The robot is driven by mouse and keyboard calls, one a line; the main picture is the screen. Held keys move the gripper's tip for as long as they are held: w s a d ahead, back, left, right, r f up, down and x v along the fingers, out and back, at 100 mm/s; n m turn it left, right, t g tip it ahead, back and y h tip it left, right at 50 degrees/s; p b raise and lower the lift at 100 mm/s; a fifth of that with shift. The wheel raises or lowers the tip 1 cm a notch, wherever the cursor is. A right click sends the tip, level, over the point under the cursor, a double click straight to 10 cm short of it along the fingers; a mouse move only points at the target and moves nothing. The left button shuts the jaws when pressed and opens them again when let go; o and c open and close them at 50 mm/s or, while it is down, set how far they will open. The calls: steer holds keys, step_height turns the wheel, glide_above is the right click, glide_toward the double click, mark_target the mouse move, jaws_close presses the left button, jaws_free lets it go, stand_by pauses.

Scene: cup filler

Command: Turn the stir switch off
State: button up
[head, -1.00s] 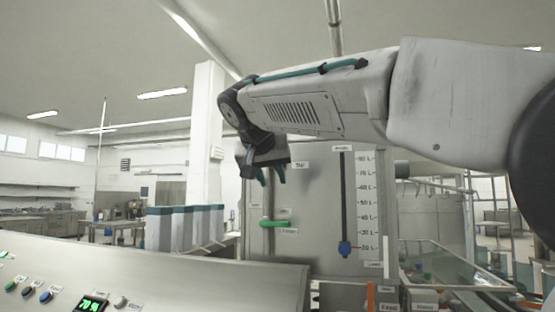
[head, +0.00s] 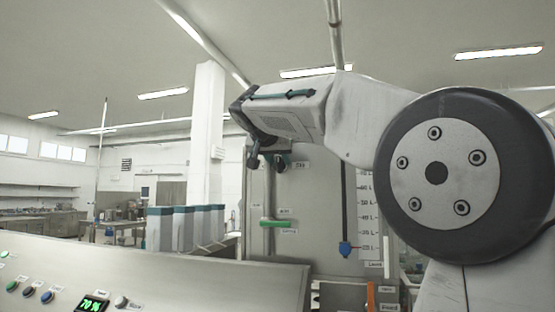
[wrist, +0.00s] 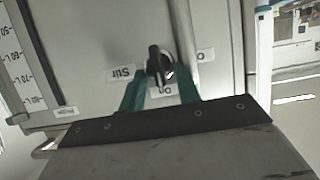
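The stir switch (wrist: 158,62) is a dark rotary knob on a pale panel in the wrist view, which appears upside down. Its grip stands roughly upright in that picture. A label reading STIR (wrist: 121,74) is beside it, with small labels below and to the right. My gripper (wrist: 159,78) is open, its teal fingers on either side of the knob's lower part in the picture. I cannot tell whether they touch it. In the head view my gripper (head: 267,161) is in front of the panel's upper left and hides the switch.
A green handle (head: 276,223) is on the panel below my gripper.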

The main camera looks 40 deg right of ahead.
jaws_close()
steer(key=shift+w+a+n+g+h, duration=0.15)
steer(key=shift+n+g+h, duration=0.15)
steer(key=shift+n, duration=0.3)
steer(key=shift+w+a+n+g+h, duration=0.1)
steer(key=shift+n+g+h, duration=0.15)
steer(key=shift+n, duration=0.35)
steer(key=n+g+h, duration=0.1)
steer(key=n, duration=0.2)
steer(key=f+n+h, duration=0.1)
steer(key=n+h, duration=0.1)
steer(key=n, duration=0.2)
steer(key=w+n+g+h, duration=0.1)
steer(key=n+h, duration=0.1)
steer(key=n, duration=0.2)
steer(key=shift+a+f+g+h, duration=0.25)
steer(key=shift+a+f+g, duration=0.1)
steer(key=shift+f, duration=0.05)
